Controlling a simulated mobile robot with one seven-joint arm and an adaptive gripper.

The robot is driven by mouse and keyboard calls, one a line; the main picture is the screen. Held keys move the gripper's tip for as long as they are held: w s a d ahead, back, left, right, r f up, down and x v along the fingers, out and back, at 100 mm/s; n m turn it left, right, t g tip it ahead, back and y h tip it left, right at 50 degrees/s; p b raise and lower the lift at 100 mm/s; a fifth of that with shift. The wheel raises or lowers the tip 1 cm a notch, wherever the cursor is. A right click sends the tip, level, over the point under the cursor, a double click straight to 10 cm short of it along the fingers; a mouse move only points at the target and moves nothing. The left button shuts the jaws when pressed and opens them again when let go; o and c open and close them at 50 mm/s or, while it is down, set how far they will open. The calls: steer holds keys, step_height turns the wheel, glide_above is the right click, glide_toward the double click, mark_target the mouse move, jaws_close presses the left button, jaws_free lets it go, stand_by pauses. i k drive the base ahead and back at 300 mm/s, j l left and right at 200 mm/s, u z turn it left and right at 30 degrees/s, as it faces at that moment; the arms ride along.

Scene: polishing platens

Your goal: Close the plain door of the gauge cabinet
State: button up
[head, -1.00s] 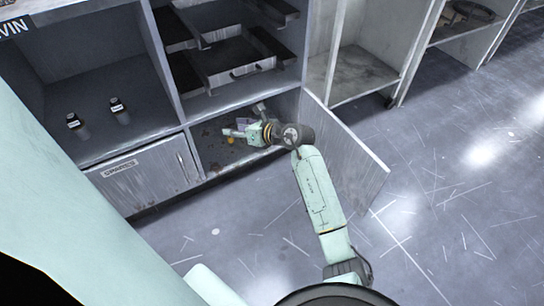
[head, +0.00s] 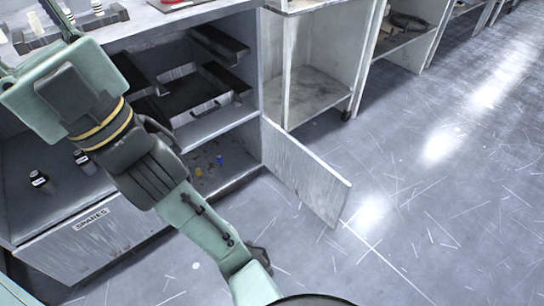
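The plain door (head: 305,172) of the gauge cabinet (head: 212,124) is a grey, scuffed panel without a label. It stands wide open, swung out over the floor from the right side of the lower bay. The lower bay (head: 232,176) is open to view, with small coloured items on its floor. My gripper (head: 35,35) is raised at the upper left, close to the camera and well apart from the door. Its fingertips are partly cut off by the picture edge, so its opening is unclear. My arm hides part of the cabinet front.
A door labelled SPARES (head: 95,232) is shut at the lower left. Two dark bottles (head: 42,182) stand on the shelf above it. Black trays (head: 190,95) fill the upper right bay. Open shelving (head: 312,90) stands right of the cabinet. The floor around the door is clear.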

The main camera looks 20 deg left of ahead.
mark_target(322, 189)
steer(key=l+u, duration=0.1)
steer(key=u, duration=0.35)
steer(key=i+l+u, duration=0.15)
steer(key=u, duration=0.3)
steer(key=l+u, duration=0.1)
steer(key=u, duration=0.35)
steer(key=l+u, duration=0.4)
steer(key=l, duration=0.15)
steer(key=l+u, duration=0.4)
steer(key=l, duration=0.15)
steer(key=l+u, duration=0.15)
steer(key=l, duration=0.25)
steer(key=k+l+u, duration=0.1)
steer(key=l, duration=0.3)
steer(key=k+l+u, duration=0.15)
steer(key=l, duration=0.2)
steer(key=k+l, duration=0.1)
steer(key=l, duration=0.25)
steer(key=k+l, duration=0.15)
steer(key=l, duration=0.25)
steer(key=k+l, duration=0.1)
steer(key=l, duration=0.25)
steer(key=k+l+u, duration=0.1)
steer(key=l, duration=0.3)
steer(key=k+l, duration=0.2)
steer(key=l, duration=0.15)
